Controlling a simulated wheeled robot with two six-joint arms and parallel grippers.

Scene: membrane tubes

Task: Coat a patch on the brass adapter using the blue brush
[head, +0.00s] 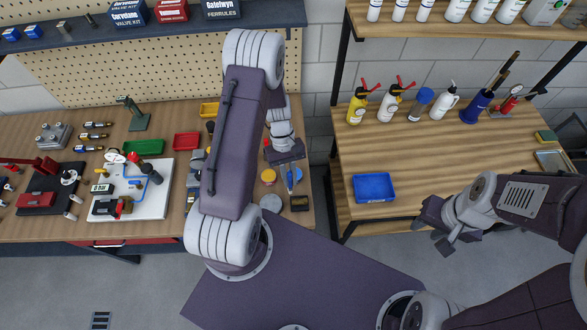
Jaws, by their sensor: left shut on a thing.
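My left gripper (289,162) is over the right end of the left workbench. It is shut on the blue brush (289,179), which points down toward the bench top. A small round yellow-orange piece (268,176) lies just left of the brush. A grey disc (271,203) and a dark block with a yellowish top (299,204) are below it. I cannot tell which piece, if any, is the brass adapter; my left arm hides part of the bench. My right gripper (432,238) hangs empty in front of the right table, its fingers apart.
A white board with fittings (155,207), green tray (144,147) and red tray (186,141) are on the left bench (240,228). The right table (420,155) holds a blue tray (374,187) and several bottles at the back. A gap separates the two tables.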

